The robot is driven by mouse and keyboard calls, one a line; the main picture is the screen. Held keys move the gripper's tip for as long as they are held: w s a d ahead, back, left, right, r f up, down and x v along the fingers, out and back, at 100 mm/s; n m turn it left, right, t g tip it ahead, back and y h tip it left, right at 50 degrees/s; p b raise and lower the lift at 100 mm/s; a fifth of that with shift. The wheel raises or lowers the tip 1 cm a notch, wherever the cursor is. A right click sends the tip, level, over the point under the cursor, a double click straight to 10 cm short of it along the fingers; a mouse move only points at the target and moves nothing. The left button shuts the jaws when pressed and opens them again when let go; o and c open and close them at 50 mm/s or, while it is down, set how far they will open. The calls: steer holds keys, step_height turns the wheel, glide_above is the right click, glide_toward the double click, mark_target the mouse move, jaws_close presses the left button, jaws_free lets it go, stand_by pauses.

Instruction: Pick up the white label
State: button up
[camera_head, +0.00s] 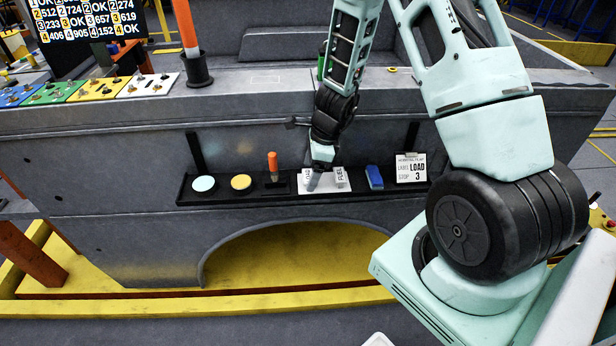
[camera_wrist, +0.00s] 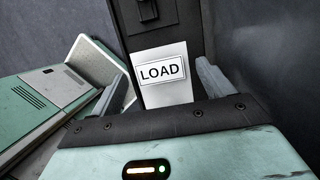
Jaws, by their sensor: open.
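The white label reading LOAD (camera_wrist: 161,71) lies on a plain white plate in the wrist view, between my gripper's two fingers (camera_wrist: 164,78). My gripper is open, with a finger to each side of the label, and I cannot tell whether either touches it. In the head view my gripper (camera_head: 314,182) hangs over the left part of the white plate (camera_head: 325,188) on the dark shelf. The LOAD label is mostly hidden behind my gripper there.
The dark shelf (camera_head: 225,197) also holds a pale teal disc (camera_head: 204,184), a yellow disc (camera_head: 241,182), an orange-handled tool (camera_head: 273,163), a blue block (camera_head: 374,177) and a card reading LABEL LOAD, STOP 3 (camera_head: 411,168). A grey wall rises behind the shelf.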

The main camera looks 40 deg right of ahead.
steer(key=c, duration=0.9)
steer(key=shift+c, duration=0.2)
steer(key=shift+r, duration=0.15)
steer(key=shift+r+p, duration=1.7)
steer(key=shift+p, duration=0.15)
steer(key=shift+r, duration=0.2)
